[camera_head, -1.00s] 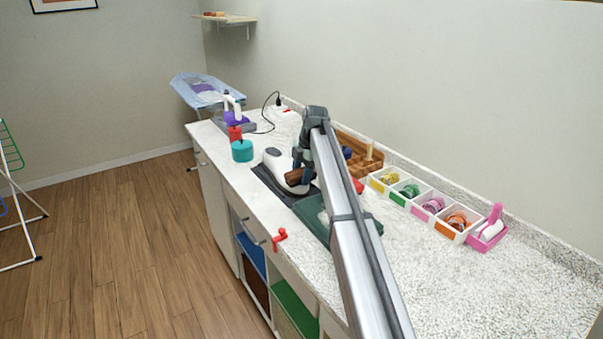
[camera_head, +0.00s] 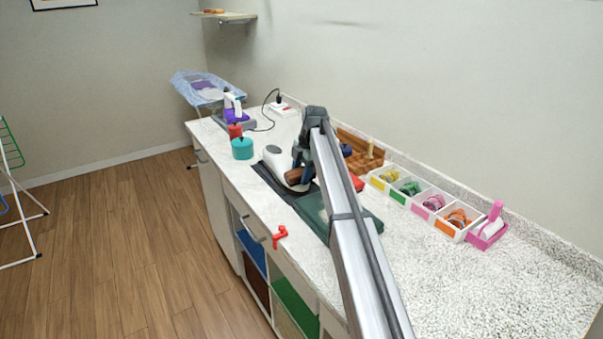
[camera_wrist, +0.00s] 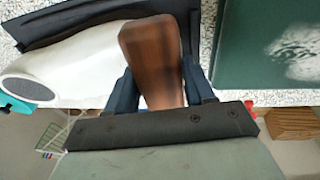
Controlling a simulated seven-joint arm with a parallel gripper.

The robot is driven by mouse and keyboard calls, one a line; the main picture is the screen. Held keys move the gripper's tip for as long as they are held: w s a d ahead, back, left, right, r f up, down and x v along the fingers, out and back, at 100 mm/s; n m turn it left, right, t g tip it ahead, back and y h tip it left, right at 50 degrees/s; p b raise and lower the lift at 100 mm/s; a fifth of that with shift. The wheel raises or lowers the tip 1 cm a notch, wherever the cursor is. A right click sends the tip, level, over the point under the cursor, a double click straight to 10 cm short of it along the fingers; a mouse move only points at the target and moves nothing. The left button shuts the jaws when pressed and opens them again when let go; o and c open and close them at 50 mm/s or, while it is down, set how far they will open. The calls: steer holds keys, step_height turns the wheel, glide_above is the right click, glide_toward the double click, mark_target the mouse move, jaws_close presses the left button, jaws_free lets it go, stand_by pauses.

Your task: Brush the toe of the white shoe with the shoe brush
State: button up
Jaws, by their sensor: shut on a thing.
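The white shoe (camera_head: 273,153) lies on a dark mat (camera_head: 268,178) on the counter. In the wrist view the white shoe (camera_wrist: 75,68) spans the left side, with its dark opening at the far left. The brown wooden shoe brush (camera_wrist: 152,58) is between the fingers of my gripper (camera_wrist: 155,90), which is shut on it. The brush (camera_head: 294,176) is at the shoe's right end, over the white surface. Its bristles are hidden, so I cannot tell whether they touch the shoe.
A dark green mat (camera_head: 312,208) lies right of the shoe. A teal round container (camera_head: 242,149) stands to its left. A red object (camera_head: 279,237) is at the counter's front edge. A wooden rack (camera_head: 358,150) and white bins (camera_head: 420,197) line the back.

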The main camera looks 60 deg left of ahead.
steer(key=shift+a+r, duration=0.15)
steer(key=shift+a, duration=1)
steer(key=shift+a, duration=0.15)
steer(key=shift+a+r, duration=0.1)
steer(key=shift+a, duration=0.55)
steer(key=shift+d, duration=0.1)
steer(key=shift+s+d+f, duration=0.1)
steer(key=shift+d+f, duration=0.1)
steer(key=shift+d, duration=0.3)
steer(key=shift+d, duration=0.25)
steer(key=shift+d, duration=1.4)
